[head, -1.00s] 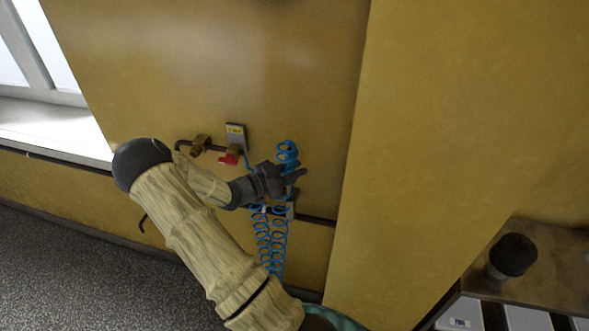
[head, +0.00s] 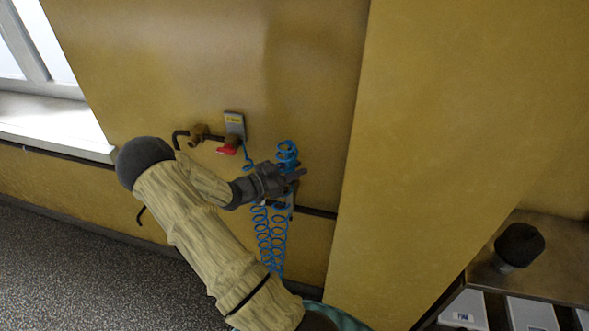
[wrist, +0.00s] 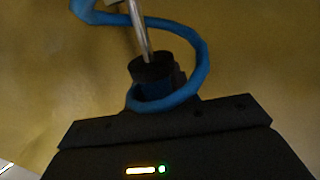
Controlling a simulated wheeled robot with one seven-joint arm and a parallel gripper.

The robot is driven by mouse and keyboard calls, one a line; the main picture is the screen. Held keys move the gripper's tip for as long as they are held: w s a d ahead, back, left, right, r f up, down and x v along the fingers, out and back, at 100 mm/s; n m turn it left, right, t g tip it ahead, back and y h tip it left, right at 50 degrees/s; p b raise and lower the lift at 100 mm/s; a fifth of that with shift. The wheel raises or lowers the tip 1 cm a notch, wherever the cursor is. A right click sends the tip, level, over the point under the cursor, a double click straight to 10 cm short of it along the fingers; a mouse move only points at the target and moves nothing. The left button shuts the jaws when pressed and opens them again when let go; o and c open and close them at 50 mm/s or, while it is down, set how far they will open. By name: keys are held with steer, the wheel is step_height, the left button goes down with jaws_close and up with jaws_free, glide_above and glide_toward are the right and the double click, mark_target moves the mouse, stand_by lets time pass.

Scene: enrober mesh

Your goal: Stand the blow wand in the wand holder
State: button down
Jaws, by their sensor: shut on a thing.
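My gripper (head: 292,180) is close to the yellow wall, shut on the blow wand. In the wrist view the wand shows as a thin metal tube (wrist: 141,30) meeting a black collar (wrist: 152,70), with its blue hose (wrist: 203,65) looping around it. In the head view my gripper hides most of the wand; blue coils (head: 287,152) show just above. A small grey bracket (head: 291,203) on the wall below my gripper looks like the wand holder, partly covered. Whether the wand touches or sits in it cannot be told.
A red-handled valve (head: 227,150) on a dark pipe and a grey box (head: 234,124) are left of my gripper. The coiled blue hose (head: 270,240) hangs below. A yellow wall panel (head: 440,160) juts out at right; a window sill (head: 50,125) is at left.

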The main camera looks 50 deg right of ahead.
steer(key=shift+f+b, duration=1.05)
steer(key=shift+f, duration=0.45)
steer(key=c, duration=1.1)
jaws_free()
steer(key=b+v, duration=0.2)
steer(key=v, duration=1.5)
steer(key=shift+a+r+b, duration=0.1)
steer(key=shift+a+b, duration=0.1)
steer(key=shift+b, duration=0.1)
